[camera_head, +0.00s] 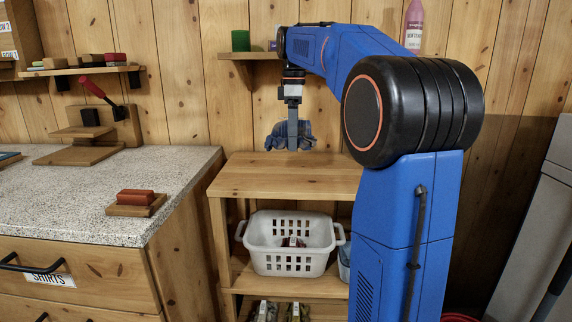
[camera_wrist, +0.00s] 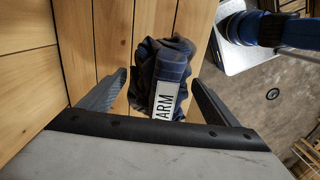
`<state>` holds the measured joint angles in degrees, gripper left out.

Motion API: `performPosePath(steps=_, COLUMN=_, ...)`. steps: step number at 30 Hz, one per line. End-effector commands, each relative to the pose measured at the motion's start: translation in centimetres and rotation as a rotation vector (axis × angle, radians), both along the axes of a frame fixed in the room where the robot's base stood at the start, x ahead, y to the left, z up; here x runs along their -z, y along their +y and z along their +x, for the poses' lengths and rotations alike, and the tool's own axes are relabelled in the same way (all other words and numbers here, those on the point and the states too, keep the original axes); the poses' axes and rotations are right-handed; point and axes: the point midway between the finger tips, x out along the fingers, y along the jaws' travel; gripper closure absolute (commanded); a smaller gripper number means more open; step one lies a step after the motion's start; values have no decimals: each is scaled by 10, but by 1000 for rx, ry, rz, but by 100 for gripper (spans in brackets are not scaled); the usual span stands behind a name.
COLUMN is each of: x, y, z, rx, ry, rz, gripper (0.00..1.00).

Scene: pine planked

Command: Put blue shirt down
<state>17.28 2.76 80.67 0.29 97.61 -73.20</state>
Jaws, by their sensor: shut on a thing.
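The blue shirt (camera_head: 306,138) is a bunched dark blue cloth. My gripper (camera_head: 292,138) is shut on it, fingers pointing down. It hangs over the back part of a wooden stand's top (camera_head: 285,182) and appears to be a little above it. In the wrist view the shirt (camera_wrist: 146,62) sits between the two fingers of my gripper (camera_wrist: 158,82), with a white label reading "ARM" partly visible. The shirt's underside is hidden.
The stand's top is bare. A white basket (camera_head: 290,262) with some items stands on the shelf below. At left is a speckled counter (camera_head: 70,190) with a red block (camera_head: 136,196) on a wooden board and a drawer labelled "SHIRTS" (camera_head: 50,279). A wall shelf (camera_head: 240,56) is behind.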

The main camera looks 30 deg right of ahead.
Motion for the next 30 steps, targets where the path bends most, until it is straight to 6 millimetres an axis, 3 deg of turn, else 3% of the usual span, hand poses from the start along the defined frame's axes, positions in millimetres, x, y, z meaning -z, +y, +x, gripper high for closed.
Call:
performPosePath(steps=9, x=46, y=0, z=-1, rx=0, ry=2, rz=0, gripper=44)
performPosePath(steps=17, x=63, y=0, z=0, rx=0, ry=1, rz=1, gripper=44)
performPosePath(steps=24, x=94, y=0, z=-1, rx=0, ry=2, rz=0, gripper=44)
performPosePath(steps=30, x=98, y=0, z=0, rx=0, ry=-1, rz=-1, gripper=44)
